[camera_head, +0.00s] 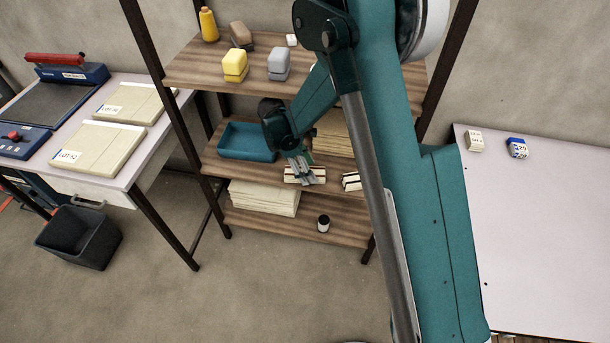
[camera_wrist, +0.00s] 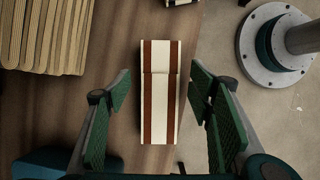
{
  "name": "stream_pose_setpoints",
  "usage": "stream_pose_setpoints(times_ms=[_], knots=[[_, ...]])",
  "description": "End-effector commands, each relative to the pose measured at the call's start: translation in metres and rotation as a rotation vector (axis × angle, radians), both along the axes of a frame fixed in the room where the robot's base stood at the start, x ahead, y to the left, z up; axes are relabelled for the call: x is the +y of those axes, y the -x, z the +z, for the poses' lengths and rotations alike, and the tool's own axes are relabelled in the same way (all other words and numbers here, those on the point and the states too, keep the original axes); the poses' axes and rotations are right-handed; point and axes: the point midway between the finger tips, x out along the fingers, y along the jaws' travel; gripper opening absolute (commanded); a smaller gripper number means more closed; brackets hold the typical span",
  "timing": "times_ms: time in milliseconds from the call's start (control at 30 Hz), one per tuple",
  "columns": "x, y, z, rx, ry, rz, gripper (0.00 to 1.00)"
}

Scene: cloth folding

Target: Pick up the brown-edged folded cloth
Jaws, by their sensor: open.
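The brown-edged folded cloth (camera_wrist: 160,95) is a cream strip with brown bands along its long sides, lying flat on the wooden shelf. It also shows in the head view as a small pale bundle (camera_head: 291,178) on the middle shelf, partly hidden by my gripper. In the head view my gripper (camera_head: 301,166) is right over the cloth. I cannot tell how high the fingertips are above the shelf.
A second small pale bundle with dark edging (camera_head: 351,182) lies to the right on the same shelf. A teal tray (camera_head: 247,152) stands to the left. A stack of pale folded cloth (camera_wrist: 45,35) is at the wrist view's upper left. The upper shelf (camera_head: 200,70) overhangs.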

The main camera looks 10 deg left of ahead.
Motion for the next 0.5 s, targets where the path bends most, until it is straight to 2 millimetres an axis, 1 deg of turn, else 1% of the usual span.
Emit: stream_pose_setpoints(times_ms=[333, 500], knots=[[0.0, 0.0, 0.0001, 0.0, 0.0, 0.0, 0.52], [0.0, 0.0, 0.0001, 0.0, 0.0, 0.0, 0.3]])
